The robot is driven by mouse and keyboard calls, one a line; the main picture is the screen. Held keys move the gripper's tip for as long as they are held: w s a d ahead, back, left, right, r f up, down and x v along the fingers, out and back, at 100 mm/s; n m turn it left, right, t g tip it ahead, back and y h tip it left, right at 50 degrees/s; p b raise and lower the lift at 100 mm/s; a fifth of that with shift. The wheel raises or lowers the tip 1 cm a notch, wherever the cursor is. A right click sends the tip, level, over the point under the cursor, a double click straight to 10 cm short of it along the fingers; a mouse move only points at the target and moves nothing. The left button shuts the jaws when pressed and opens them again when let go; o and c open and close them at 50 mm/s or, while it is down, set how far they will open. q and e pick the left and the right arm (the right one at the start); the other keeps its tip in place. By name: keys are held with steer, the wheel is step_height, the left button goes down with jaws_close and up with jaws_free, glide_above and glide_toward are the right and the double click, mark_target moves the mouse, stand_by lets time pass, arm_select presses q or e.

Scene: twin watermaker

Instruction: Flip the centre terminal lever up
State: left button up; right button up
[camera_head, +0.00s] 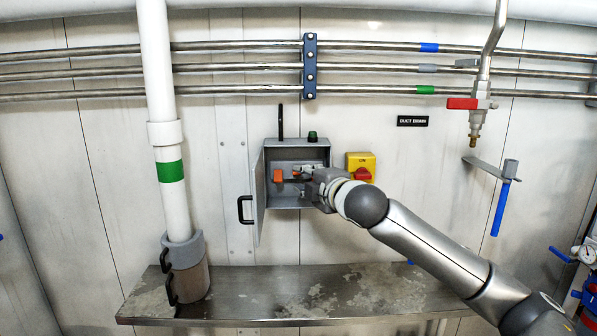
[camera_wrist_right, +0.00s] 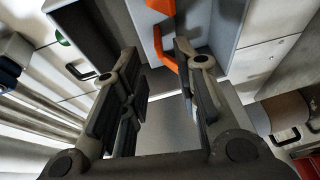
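An open grey box (camera_head: 296,154) is mounted on the wall, with orange levers inside. One orange lever (camera_head: 277,175) shows left of my right gripper (camera_head: 310,175), which reaches into the box from the right. A small orange part beside the fingers is mostly hidden by the gripper. In the right wrist view, my right gripper (camera_wrist_right: 156,65) is open, with a wide gap between its fingers. An orange lever (camera_wrist_right: 164,50) lies beyond the fingertips, near the right finger; another orange piece is cut by the top edge. I cannot tell which is the centre one. My left gripper is out of view.
The box door (camera_head: 259,195) stands open on the left, with a black handle (camera_head: 245,209). A yellow switch with a red knob (camera_head: 363,174) is just right of the box, close to my right wrist. A metal shelf (camera_head: 240,306) runs below.

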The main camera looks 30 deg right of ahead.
mark_target(297, 174)
steer(key=shift+w+d+f+p, duration=0.1)
steer(key=shift+w+p, duration=0.05)
steer(key=shift+w, duration=0.65)
steer(key=shift+w+d+f+p, duration=0.15)
steer(key=shift+w, duration=0.7)
steer(key=shift+w+d+f+p, duration=0.1)
steer(key=shift+w+p, duration=0.05)
steer(key=shift+w, duration=0.65)
